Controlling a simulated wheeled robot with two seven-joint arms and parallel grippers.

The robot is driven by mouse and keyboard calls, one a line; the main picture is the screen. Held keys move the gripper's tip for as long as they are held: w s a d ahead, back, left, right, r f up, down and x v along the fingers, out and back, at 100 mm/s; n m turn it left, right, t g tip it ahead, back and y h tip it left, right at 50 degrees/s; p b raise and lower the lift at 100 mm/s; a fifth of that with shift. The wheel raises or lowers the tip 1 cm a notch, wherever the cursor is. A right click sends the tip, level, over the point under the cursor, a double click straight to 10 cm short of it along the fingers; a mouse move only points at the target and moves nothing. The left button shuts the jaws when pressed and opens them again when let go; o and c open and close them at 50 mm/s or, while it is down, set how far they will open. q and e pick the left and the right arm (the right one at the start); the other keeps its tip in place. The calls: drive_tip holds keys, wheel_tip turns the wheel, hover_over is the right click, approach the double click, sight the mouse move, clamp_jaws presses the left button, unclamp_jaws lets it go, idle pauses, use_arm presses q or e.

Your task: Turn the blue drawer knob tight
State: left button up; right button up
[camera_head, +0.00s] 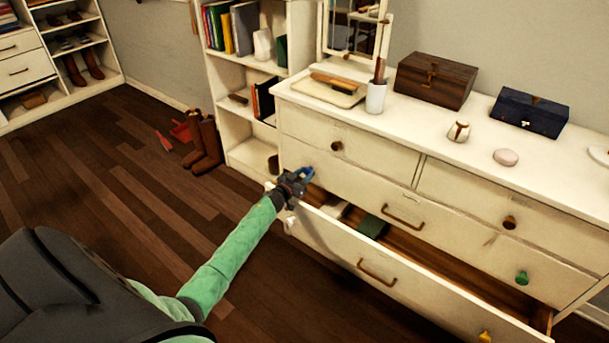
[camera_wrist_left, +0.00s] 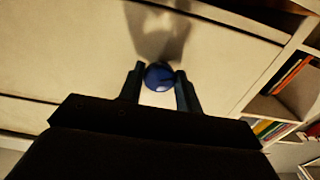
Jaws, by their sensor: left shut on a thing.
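The blue knob (camera_wrist_left: 158,77) is round and sits on the pale front of a dresser drawer. In the left wrist view it lies between the two fingers of my left gripper (camera_wrist_left: 160,88), which is shut on it. In the head view my left gripper (camera_head: 299,178) reaches the left end of the middle drawer (camera_head: 345,194), and only a bit of the blue knob (camera_head: 307,171) shows there. The knob's turn angle and how tight it sits cannot be told. My right gripper is not in view.
The bottom drawer (camera_head: 372,262) is pulled open below my left gripper, with a green item (camera_head: 372,226) inside. A green knob (camera_head: 522,278) and a yellow knob (camera_head: 485,336) are at the right. A bookshelf (camera_head: 220,75) and brown boots (camera_head: 207,145) stand left of the dresser.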

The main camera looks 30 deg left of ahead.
use_arm(q)
drive_tip(key=shift+m, duration=0.3)
drive_tip(key=shift+m, duration=0.5)
drive_tip(key=shift+m+b, duration=0.3)
drive_tip(key=shift+m, duration=0.9)
drive_tip(key=shift+a+m, duration=0.1)
drive_tip(key=shift+m, duration=0.8)
drive_tip(key=m+b, duration=0.1)
drive_tip(key=m, duration=0.3)
drive_tip(key=shift+m+b, duration=0.3)
drive_tip(key=shift+b, duration=0.1)
drive_tip(key=m+b, duration=0.1)
drive_tip(key=m, duration=0.2)
drive_tip(key=shift+m, duration=0.3)
drive_tip(key=m+b, duration=0.2)
drive_tip(key=m, duration=0.1)
drive_tip(key=shift+m, duration=0.3)
drive_tip(key=m+b, duration=0.2)
drive_tip(key=m, duration=0.3)
drive_tip(key=shift+m, duration=0.3)
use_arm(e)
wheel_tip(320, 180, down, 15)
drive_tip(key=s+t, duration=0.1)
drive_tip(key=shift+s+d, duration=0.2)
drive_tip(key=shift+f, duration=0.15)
